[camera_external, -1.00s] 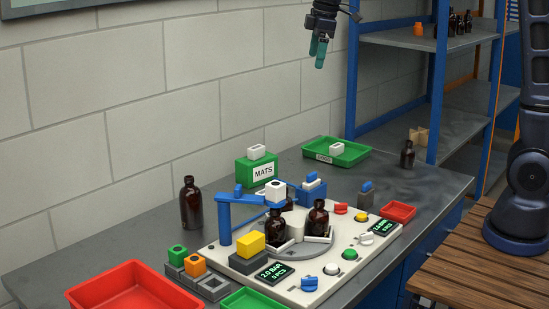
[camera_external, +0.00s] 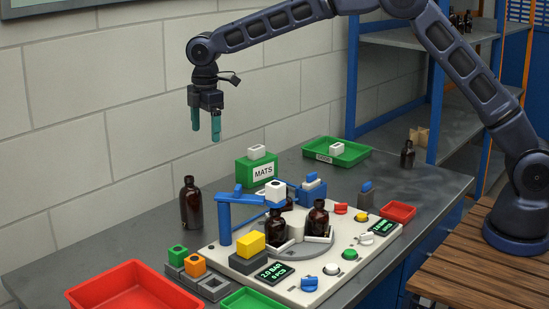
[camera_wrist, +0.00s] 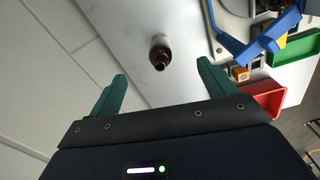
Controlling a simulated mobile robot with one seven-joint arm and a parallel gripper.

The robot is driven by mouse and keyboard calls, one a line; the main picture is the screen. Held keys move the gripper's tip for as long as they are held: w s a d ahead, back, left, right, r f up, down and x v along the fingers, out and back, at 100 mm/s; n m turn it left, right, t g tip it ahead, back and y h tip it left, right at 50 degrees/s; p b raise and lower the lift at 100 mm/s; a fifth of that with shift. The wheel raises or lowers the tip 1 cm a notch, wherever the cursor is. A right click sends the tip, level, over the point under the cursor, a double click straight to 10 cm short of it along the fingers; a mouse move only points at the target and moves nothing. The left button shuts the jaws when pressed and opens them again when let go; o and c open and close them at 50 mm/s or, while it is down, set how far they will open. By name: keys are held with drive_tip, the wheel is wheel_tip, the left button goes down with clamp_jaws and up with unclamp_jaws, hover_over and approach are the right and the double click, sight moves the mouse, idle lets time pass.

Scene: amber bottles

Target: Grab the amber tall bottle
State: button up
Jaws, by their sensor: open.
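The tall amber bottle (camera_external: 191,204) stands upright on the grey table near the wall, left of the white board. It also shows in the wrist view (camera_wrist: 160,53), seen from above, beyond and between my fingertips. My gripper (camera_external: 205,138) hangs fingers down in the air, above the bottle and slightly to its right in the external view. Its two teal fingers are apart with nothing between them. In the wrist view my gripper (camera_wrist: 161,82) shows both fingers spread. Two shorter amber bottles (camera_external: 277,229) (camera_external: 318,221) stand on the round plate of the board.
A blue arm-shaped fixture (camera_external: 226,220) stands right of the tall bottle. A green MATS box (camera_external: 263,172) is behind it to the right. A red tray (camera_external: 135,290) and coloured blocks (camera_external: 194,265) lie in front. Bare table surrounds the tall bottle.

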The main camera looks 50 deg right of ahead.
drive_tip(key=n, duration=0.1)
hover_over(189, 177)
drive_tip(key=f, duration=0.6)
drive_tip(key=shift+s+d, duration=0.1)
drive_tip(key=shift+s, duration=0.2)
wheel_tip(189, 177, down, 5)
drive_tip(key=shift+f, duration=0.2)
drive_tip(key=shift+w+f, duration=0.2)
drive_tip(key=shift+f, duration=1.1)
drive_tip(key=shift+w+f, duration=0.2)
drive_tip(key=shift+f, duration=1.1)
drive_tip(key=shift+c, duration=0.2)
drive_tip(key=c, duration=1.5)
